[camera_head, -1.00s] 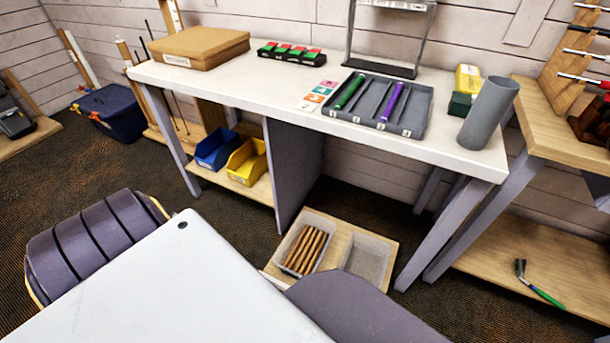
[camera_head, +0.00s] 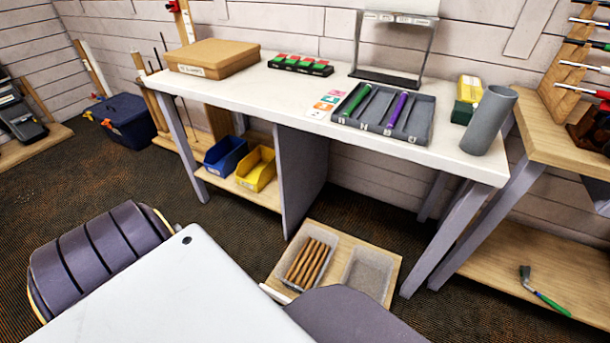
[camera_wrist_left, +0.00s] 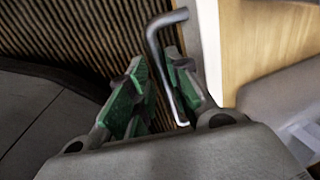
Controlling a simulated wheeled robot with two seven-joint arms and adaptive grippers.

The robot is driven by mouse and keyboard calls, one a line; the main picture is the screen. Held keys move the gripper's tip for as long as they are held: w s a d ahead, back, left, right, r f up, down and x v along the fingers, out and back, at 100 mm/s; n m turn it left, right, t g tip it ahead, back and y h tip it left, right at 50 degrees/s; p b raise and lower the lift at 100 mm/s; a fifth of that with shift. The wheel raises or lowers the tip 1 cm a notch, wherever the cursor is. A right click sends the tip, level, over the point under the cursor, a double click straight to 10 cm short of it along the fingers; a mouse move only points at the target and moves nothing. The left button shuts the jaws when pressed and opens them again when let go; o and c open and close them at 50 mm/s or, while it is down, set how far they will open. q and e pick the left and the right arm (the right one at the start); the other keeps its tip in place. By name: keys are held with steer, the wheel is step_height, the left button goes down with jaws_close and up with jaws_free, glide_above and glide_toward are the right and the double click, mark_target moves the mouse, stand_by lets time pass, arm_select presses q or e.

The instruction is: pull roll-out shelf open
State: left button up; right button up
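The roll-out shelf (camera_head: 336,258) is a light wooden board low under the white workbench (camera_head: 300,100). It sticks out toward me. It carries a grey bin with several brown sticks (camera_head: 308,262) and a second grey bin (camera_head: 368,272) that looks empty. In the left wrist view, the shelf's wooden face (camera_wrist_left: 265,45) and pale front edge show at the upper right. My left gripper (camera_wrist_left: 158,68) has its green-padded fingers on either side of the bent metal handle (camera_wrist_left: 160,50), closed around it. In the head view, my body hides the handle and left gripper. My right gripper is not in view.
The bench's grey legs (camera_head: 455,240) and divider panel (camera_head: 305,180) flank the shelf. Blue (camera_head: 225,155) and yellow (camera_head: 256,168) bins sit on a lower board at left. A green-handled club (camera_head: 540,290) lies on the lower right shelf. Dark carpet is clear at left.

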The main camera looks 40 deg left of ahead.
arm_select(q)
steer(key=shift+o, duration=0.6)
steer(key=shift+w, duration=0.1)
steer(key=shift+r, duration=0.1)
steer(key=shift+r, duration=0.2)
step_height(320, 180, up, 11)
steer(key=s, duration=0.2)
steer(key=shift+s+d, duration=0.15)
steer(key=shift+d, duration=0.15)
stand_by(0.7)
steer(key=shift+r, duration=0.15)
steer(key=shift+d, duration=0.1)
stand_by(0.4)
